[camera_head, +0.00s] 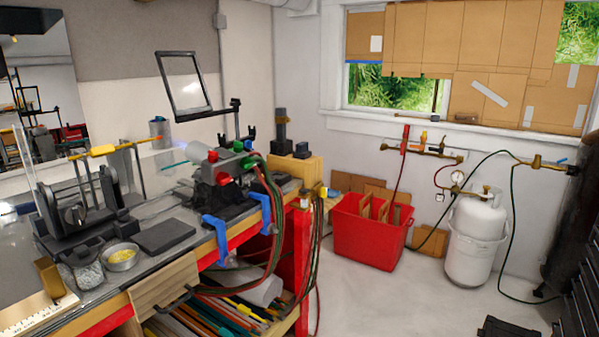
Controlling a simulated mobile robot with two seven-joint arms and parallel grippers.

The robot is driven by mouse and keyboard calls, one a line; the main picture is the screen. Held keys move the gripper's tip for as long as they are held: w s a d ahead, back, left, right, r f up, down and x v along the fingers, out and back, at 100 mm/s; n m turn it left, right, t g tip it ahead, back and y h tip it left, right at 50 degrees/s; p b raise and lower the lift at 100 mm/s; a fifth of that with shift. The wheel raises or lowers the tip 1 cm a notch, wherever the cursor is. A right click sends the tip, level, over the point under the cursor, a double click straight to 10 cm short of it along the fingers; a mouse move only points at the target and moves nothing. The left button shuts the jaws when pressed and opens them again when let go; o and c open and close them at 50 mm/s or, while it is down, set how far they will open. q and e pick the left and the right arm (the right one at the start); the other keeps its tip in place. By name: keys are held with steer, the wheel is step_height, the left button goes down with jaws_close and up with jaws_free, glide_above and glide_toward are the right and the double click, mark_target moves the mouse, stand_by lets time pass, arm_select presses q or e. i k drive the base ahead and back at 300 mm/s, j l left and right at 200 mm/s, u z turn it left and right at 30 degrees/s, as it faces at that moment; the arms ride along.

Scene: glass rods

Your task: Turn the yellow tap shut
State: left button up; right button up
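A brass pipe manifold (430,152) runs along the white back wall below the window. A small orange-yellow part (423,139) stands up on it and may be the yellow tap. It is too small to tell whether it is open or shut. A red upright part (405,139) is to its left. Another small yellow piece (322,191) shows at the bench's right end; I cannot tell whether it is a tap. Neither of my grippers is in view.
A workbench (150,262) with a burner (222,170) and blue clamps fills the left. A red bin (365,240) and a white gas tank (476,245) stand on the floor below the manifold. Hoses hang around them. Grey floor (400,305) is clear in front.

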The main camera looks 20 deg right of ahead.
mark_target(321, 192)
steer(key=i+l+z, duration=0.15)
steer(key=i+l, duration=1.05)
steer(key=l, duration=0.1)
